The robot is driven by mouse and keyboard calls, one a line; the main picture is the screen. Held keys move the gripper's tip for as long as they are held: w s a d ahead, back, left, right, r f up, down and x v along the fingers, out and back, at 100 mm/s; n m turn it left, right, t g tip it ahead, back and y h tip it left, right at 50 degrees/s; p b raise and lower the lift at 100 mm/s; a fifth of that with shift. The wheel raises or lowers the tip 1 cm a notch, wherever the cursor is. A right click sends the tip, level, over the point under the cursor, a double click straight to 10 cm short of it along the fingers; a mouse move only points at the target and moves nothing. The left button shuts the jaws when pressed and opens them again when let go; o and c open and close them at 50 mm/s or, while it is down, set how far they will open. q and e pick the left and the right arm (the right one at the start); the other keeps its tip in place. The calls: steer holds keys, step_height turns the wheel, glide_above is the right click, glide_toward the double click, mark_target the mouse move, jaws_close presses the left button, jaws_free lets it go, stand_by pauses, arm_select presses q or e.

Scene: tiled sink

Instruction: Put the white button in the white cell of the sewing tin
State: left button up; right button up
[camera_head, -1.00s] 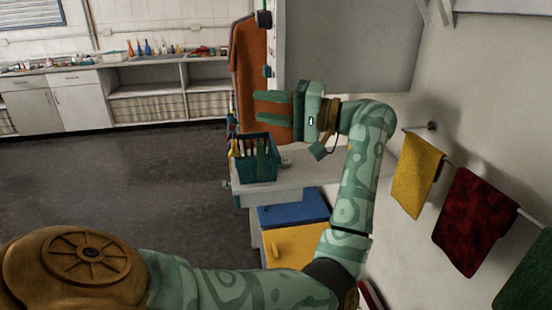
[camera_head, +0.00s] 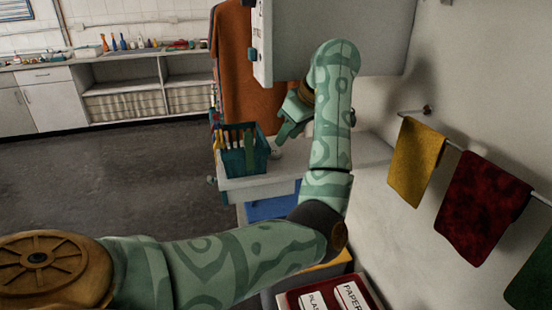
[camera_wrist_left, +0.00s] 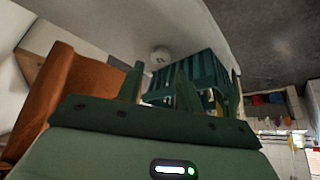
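The white button (camera_wrist_left: 160,53) is a small round pale disc with dark holes, lying on the white counter beside the teal basket in the left wrist view. In the head view a small pale thing (camera_head: 277,154) shows at the same place, partly hidden by my left gripper (camera_head: 287,130). The left wrist view shows my left gripper's fingers (camera_wrist_left: 160,72) apart and empty, pointing toward the button with a gap between. I cannot make out the sewing tin or its white cell in these frames. My right gripper is not in view.
The teal basket (camera_head: 240,160) holds several upright things and stands close beside the button. An orange cloth (camera_head: 248,85) hangs behind. Yellow (camera_head: 415,165) and red (camera_head: 482,205) towels hang at right. A labelled red-rimmed bin (camera_head: 298,300) stands below.

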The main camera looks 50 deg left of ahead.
mark_target(275, 152)
arm_select(q)
steer(key=b+x, duration=0.1)
steer(key=x, duration=0.5)
steer(key=shift+s+a+r+b, duration=0.1)
steer(key=shift+a+r+b, duration=0.05)
steer(key=shift+b, duration=0.15)
steer(key=shift+r, duration=0.1)
steer(key=c, duration=0.7)
